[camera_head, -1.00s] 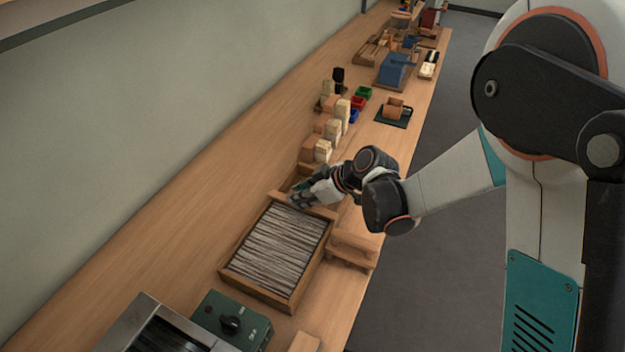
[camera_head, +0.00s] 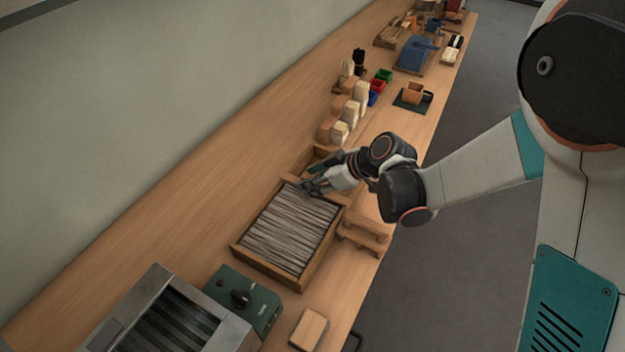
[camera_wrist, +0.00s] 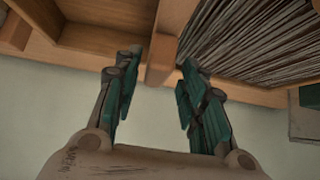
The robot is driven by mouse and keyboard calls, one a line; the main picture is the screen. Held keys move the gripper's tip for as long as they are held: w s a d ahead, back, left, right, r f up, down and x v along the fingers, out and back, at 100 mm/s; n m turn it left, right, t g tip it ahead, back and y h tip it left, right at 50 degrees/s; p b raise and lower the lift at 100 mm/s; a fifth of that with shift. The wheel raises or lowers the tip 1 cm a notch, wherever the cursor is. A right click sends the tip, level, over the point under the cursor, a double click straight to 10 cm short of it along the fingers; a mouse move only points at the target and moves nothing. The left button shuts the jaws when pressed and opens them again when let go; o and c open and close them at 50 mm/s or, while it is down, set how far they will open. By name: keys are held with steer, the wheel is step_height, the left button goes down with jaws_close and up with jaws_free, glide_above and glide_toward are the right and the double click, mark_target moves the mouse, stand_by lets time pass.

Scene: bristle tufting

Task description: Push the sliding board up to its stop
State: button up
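The sliding board (camera_wrist: 166,42) is a wooden crosspiece in a wooden box, between an empty compartment and a bed of grey bristles (camera_wrist: 250,40). In the head view the box (camera_head: 268,268) lies on the bench, with the bristles (camera_head: 290,232) in its nearer part. The board's left end (camera_head: 291,180) shows there; my gripper hides part of the rest. My gripper (camera_wrist: 160,65) is open, its two dark green fingers apart, with the board's end between the fingertips in the wrist view. I cannot tell whether they touch it. In the head view my gripper (camera_head: 312,184) is over the box's far part.
Wooden blocks (camera_head: 340,131) stand on the bench beyond the box. A small wooden stand (camera_head: 364,238) is at its right. A green control box (camera_head: 243,300) and a metal machine (camera_head: 165,318) are nearer. The bench left of the box is clear.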

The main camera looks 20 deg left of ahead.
steer(key=v, duration=1.1)
steer(key=shift+d+r, duration=0.15)
